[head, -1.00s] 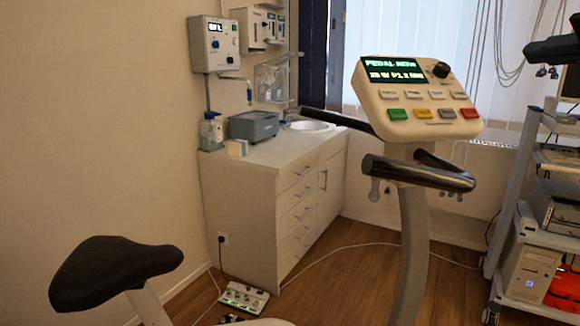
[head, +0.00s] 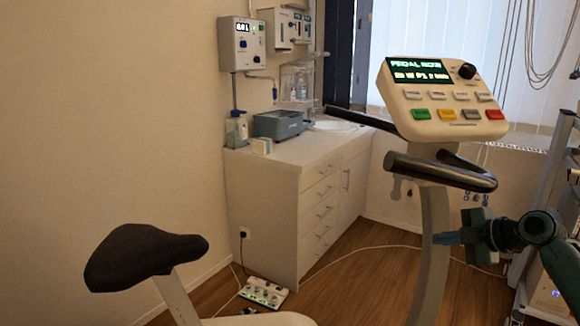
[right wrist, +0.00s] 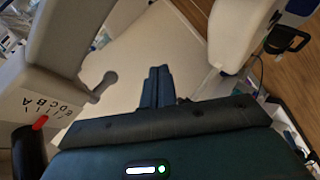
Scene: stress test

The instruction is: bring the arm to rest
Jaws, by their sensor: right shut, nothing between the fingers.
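My right gripper (head: 447,238) comes in from the right edge in the head view, dark teal, with its fingers pointing left. Its fingertips overlap the exercise bike's grey column (head: 432,225) in the picture; I cannot tell whether they touch it. In the right wrist view the two fingers (right wrist: 158,84) are pressed together with nothing between them. My left gripper is not in view.
The bike's console (head: 440,98), handlebar (head: 440,172) and black saddle (head: 145,255) stand close in front. A cabinet (head: 285,205) with drawers is behind. A cable and a white box (head: 264,293) lie on the floor. A cart (head: 550,200) stands at the right.

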